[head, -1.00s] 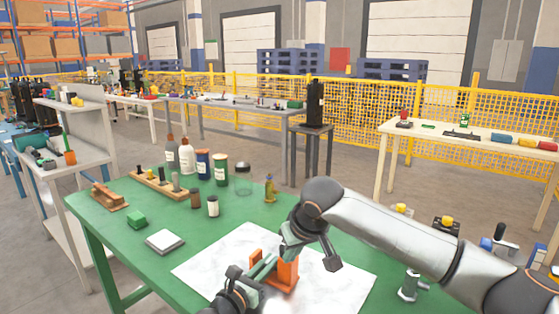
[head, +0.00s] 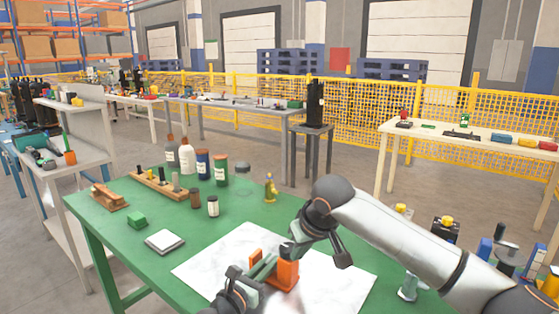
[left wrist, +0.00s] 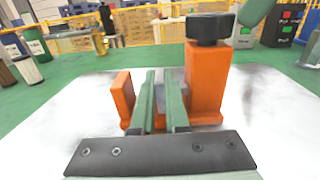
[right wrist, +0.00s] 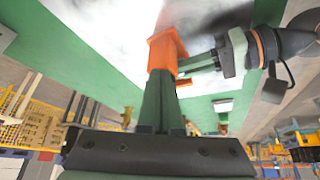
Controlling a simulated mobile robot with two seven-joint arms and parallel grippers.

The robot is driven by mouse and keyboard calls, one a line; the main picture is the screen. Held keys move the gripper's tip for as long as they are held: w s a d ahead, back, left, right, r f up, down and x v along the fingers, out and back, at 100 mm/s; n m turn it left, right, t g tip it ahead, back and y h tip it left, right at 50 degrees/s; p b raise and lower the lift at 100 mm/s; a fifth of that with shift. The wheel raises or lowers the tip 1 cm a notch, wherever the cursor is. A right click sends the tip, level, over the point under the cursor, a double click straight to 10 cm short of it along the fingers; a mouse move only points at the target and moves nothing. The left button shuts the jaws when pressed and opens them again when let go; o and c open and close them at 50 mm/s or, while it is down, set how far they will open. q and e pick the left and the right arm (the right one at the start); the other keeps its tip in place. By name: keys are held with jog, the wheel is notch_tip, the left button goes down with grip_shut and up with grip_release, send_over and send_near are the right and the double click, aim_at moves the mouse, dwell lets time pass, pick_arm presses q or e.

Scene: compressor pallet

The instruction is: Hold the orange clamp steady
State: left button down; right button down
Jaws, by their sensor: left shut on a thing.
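The orange clamp (head: 289,275) stands upright on a white sheet (head: 215,262) on the green table. Its tall post (left wrist: 206,80), topped by a black knob (left wrist: 211,28), and its short upright (left wrist: 123,97) show in the left wrist view. My left gripper (head: 268,265) is shut on the clamp between these two uprights; the exact contact is partly hidden by the fingers. My right gripper (head: 292,247) is near the knob, at its right. In the right wrist view its fingers (right wrist: 160,80) are close together in front of the clamp (right wrist: 166,48); whether they are apart is unclear.
Bottles (head: 187,157) and jars stand at the table's back, with a small amber bottle (head: 270,187) behind the clamp. A green block (head: 137,220) and a grey-white pad (head: 165,241) lie at the left. The sheet around the clamp is otherwise clear.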

jog(key=shift+w+d, duration=0.3)
jog(key=shift+d, duration=0.05)
dwell(0.4)
jog(key=shift+s+d, duration=0.1)
notch_tip(320, 180, up, 6)
jog(key=shift+s, duration=0.25)
dwell(0.5)
jog(key=shift+d, duration=0.1)
pick_arm(q)
jog(key=c, duration=0.8)
grip_release()
jog(key=shift+c, duration=0.2)
jog(key=shift+s, duration=0.15)
